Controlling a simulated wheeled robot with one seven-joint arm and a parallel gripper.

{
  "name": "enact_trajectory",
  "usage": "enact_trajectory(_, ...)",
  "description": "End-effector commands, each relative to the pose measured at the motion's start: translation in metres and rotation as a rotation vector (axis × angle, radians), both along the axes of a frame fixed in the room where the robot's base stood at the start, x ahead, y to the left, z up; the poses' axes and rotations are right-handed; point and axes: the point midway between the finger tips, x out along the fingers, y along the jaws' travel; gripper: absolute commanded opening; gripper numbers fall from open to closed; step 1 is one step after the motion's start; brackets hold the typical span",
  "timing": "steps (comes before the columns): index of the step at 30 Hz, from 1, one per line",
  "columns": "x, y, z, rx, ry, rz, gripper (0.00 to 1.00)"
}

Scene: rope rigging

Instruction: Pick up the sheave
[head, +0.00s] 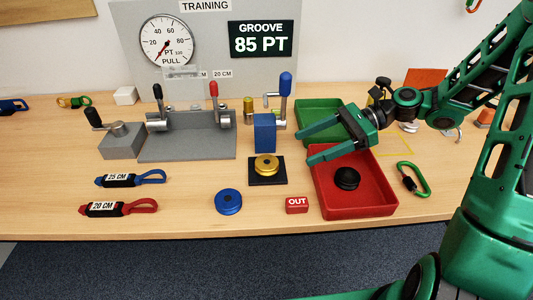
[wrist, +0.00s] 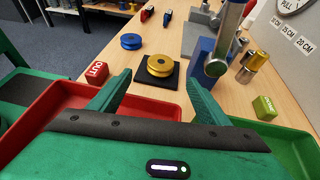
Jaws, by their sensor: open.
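Three round grooved sheaves are in view. A gold sheave (head: 266,162) lies flat on a black square pad (head: 268,181); it also shows beyond my fingertips in the wrist view (wrist: 160,63). A blue sheave (head: 228,202) lies flat on the bare table near the front edge; it shows further off in the wrist view (wrist: 130,41). A black sheave (head: 346,179) lies in the red tray (head: 374,212). My gripper (head: 306,146) is open and empty, above the trays and to the right of the gold sheave, fingers pointing left towards it.
A blue block (head: 264,134) stands just behind the gold sheave, with a blue-knobbed lever (head: 284,95) behind it. A red OUT block (head: 297,205) sits left of the red tray. A green tray (head: 310,106) is behind. Bare table surrounds the blue sheave.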

Motion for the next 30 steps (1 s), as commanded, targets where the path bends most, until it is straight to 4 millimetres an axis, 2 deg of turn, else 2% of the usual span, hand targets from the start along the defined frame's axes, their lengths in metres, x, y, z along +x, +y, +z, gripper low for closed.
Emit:
enact_trajectory(9,-0.003,0.035,-0.015,0.002,0.003,-0.001,0.71)
enact_trajectory(17,-0.004,0.050,-0.022,0.001,0.001,-0.006,0.71)
enact_trajectory(24,-0.007,0.080,-0.034,0.001,0.002,-0.003,0.71)
enact_trajectory(30,-0.007,0.094,-0.040,0.001,0.001,-0.006,0.71)
